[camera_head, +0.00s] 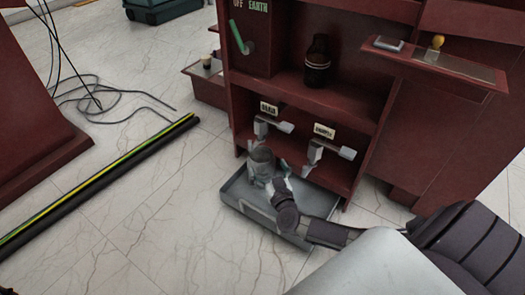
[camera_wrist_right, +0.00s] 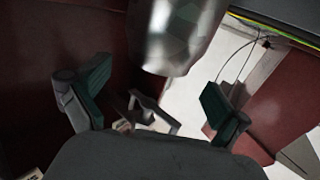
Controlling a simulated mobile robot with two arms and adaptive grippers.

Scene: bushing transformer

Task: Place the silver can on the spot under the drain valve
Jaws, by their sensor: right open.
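The silver can (camera_head: 262,160) stands upright in or just over the grey tray (camera_head: 236,197), below the left valve (camera_head: 262,127), whose label appears to read DRAIN. Its base is partly hidden by my right gripper (camera_head: 274,181), so I cannot tell the exact contact with the tray. In the right wrist view the can (camera_wrist_right: 175,32) is large at the top, and the two green-padded fingers (camera_wrist_right: 156,80) are spread apart, with the can ahead of them. My left gripper is not in view.
A second labelled valve (camera_head: 323,155) is to the right, under the red cabinet's shelf (camera_head: 340,107). A dark brown bottle (camera_head: 317,62) stands on that shelf. Cables and a black-and-yellow strip (camera_head: 100,185) lie on the floor at left.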

